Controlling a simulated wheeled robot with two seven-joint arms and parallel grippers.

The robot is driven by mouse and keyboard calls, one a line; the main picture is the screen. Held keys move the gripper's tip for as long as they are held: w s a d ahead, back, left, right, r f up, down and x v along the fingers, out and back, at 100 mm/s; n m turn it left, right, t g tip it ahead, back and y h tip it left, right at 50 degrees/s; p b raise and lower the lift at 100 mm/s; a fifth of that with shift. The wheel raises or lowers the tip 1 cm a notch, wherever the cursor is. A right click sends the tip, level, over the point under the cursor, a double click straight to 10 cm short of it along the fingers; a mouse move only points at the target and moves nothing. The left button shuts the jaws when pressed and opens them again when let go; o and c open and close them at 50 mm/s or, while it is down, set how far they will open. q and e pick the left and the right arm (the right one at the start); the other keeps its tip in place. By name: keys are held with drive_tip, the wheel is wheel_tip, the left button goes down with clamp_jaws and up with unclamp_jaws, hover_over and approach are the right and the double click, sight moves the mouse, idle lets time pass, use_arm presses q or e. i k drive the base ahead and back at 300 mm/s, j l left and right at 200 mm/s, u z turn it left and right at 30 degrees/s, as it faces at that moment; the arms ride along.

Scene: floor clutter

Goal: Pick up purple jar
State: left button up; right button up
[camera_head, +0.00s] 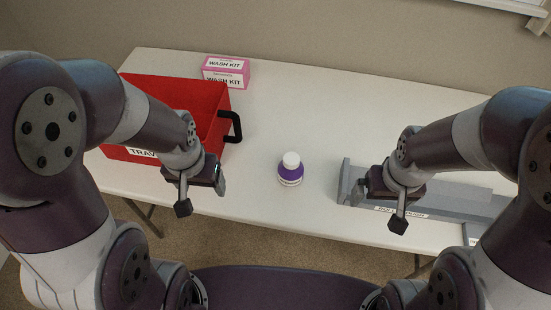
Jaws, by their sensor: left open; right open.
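The purple jar (290,174) with a white cap and a pale label stands upright on the white table, near the middle of the front part. My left gripper (201,197) is open and empty, to the left of the jar and in front of the red box. My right gripper (379,203) is open and empty, to the right of the jar and over the left end of the grey tray. Both grippers are apart from the jar.
A red box (205,92) with a black handle stands at the left. A pink wash kit box (227,70) is behind it. A grey tray (345,177) lies at the right. The white table (330,110) is clear behind and around the jar.

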sight(289, 178)
drive_tip(key=i+j+z, duration=0.1)
drive_tip(key=z, duration=0.3)
drive_tip(key=i+j+z, duration=0.1)
drive_tip(key=z, duration=0.35)
drive_tip(key=i+j+z, duration=0.1)
drive_tip(key=z, duration=0.3)
